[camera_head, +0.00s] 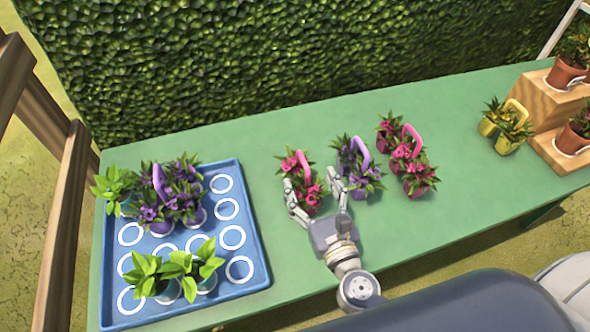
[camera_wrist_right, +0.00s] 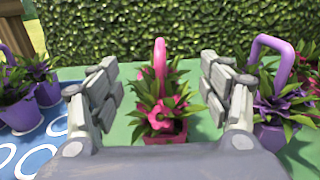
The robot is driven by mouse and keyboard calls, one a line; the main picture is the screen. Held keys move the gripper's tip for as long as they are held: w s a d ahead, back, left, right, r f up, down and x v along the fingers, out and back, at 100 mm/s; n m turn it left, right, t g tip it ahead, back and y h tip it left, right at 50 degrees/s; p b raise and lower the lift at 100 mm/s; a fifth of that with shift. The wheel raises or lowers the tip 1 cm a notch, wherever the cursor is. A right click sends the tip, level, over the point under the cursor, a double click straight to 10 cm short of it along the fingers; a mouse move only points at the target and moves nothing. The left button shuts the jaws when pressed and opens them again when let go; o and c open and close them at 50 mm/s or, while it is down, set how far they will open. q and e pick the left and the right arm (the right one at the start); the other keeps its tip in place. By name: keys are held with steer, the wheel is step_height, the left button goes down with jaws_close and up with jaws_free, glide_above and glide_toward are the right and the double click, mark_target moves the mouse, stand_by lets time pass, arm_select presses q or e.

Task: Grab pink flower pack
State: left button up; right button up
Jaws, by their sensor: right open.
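A pink flower pack (camera_head: 301,180) with a pink handle stands on the green table, just right of the blue tray. My right gripper (camera_head: 313,190) is open, with its fingers on either side of this pack's near part. In the right wrist view the pink pack (camera_wrist_right: 161,115) stands upright between the open fingers of my right gripper (camera_wrist_right: 160,95), with space on both sides. Another pink flower pack (camera_head: 407,158) stands farther right. My left gripper is not in view.
A purple flower pack (camera_head: 358,168) stands close to the right of my right gripper. The blue tray (camera_head: 262,262) holds purple flowers and green plants. A yellow pack (camera_head: 505,130) and wooden steps (camera_head: 541,100) are at the right. A hedge (camera_head: 250,60) is behind the green table (camera_head: 455,195).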

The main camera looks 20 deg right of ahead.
mark_target(312, 209)
steer(key=f, duration=0.1)
steer(key=f+b, duration=0.1)
steer(key=shift+s+f+b, duration=0.3)
steer(key=shift+s+f, duration=0.05)
steer(key=shift+s, duration=0.05)
step_height(312, 209, down, 5)
steer(key=shift+s+f+b, duration=0.1)
steer(key=shift+b, duration=0.95)
steer(key=shift+w+r+p, duration=0.35)
steer(key=shift+w+p, duration=0.1)
steer(key=shift+w, duration=0.5)
steer(key=shift+w+f+p, duration=0.1)
steer(key=shift+w+p, duration=0.2)
steer(key=shift+w, duration=0.75)
steer(key=w, duration=0.3)
steer(key=shift+w+a+p, duration=0.1)
steer(key=shift+p, duration=0.2)
steer(key=shift+w, duration=0.2)
steer(key=c, duration=1)
steer(key=shift+c, duration=1.4)
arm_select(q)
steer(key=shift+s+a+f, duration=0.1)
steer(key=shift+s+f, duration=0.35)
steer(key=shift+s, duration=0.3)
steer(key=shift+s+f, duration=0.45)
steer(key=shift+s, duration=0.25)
arm_select(e)
steer(key=shift+c, duration=0.2)
